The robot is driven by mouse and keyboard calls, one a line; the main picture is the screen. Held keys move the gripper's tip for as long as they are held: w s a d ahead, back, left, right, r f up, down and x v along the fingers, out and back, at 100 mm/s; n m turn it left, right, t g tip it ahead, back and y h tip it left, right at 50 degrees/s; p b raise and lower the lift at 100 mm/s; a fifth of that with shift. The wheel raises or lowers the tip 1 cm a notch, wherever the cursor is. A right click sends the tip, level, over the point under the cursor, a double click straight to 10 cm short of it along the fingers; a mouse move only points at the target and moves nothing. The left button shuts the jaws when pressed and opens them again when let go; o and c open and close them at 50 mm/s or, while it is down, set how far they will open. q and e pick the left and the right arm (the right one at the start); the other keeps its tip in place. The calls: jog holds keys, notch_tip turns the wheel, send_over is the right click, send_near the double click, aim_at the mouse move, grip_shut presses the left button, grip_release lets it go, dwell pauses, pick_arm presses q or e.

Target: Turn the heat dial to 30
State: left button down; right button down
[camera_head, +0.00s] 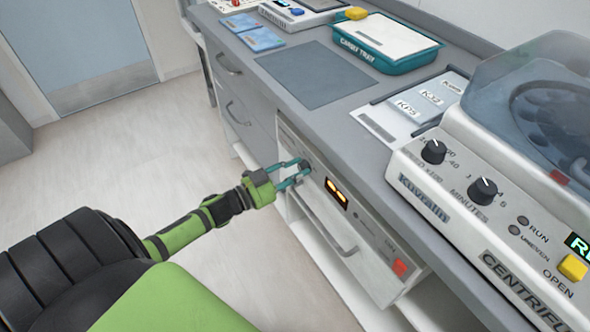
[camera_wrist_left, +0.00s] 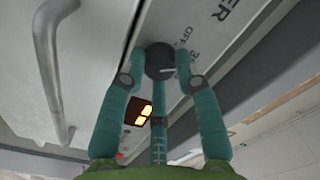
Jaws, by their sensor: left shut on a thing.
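The dark round heat dial (camera_head: 305,165) is on the front panel of the drawer-like warming unit (camera_head: 371,235) under the counter. In the left wrist view the dial (camera_wrist_left: 159,60) has a white pointer line, with OFF and a partly hidden number beginning with 3 printed beside it. My left gripper (camera_head: 298,170) reaches in from the left with its teal fingers shut on the dial. In the left wrist view the fingertips (camera_wrist_left: 160,66) press on opposite sides of the dial. An orange lit display (camera_head: 337,193) is next to it; its reading is not legible. My right gripper is not in view.
The unit's bar handle (camera_head: 325,225) is below the dial, and a red switch (camera_head: 400,267) is at its right end. The counter edge overhangs just above. A centrifuge (camera_head: 500,190) and a teal tray (camera_head: 390,62) stand on top. The floor at left is clear.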

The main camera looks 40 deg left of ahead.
pick_arm(q)
jog(key=shift+m, duration=0.6)
jog(key=c, duration=0.9)
grip_release()
jog(key=v, duration=1.2)
jog(key=shift+f, duration=0.1)
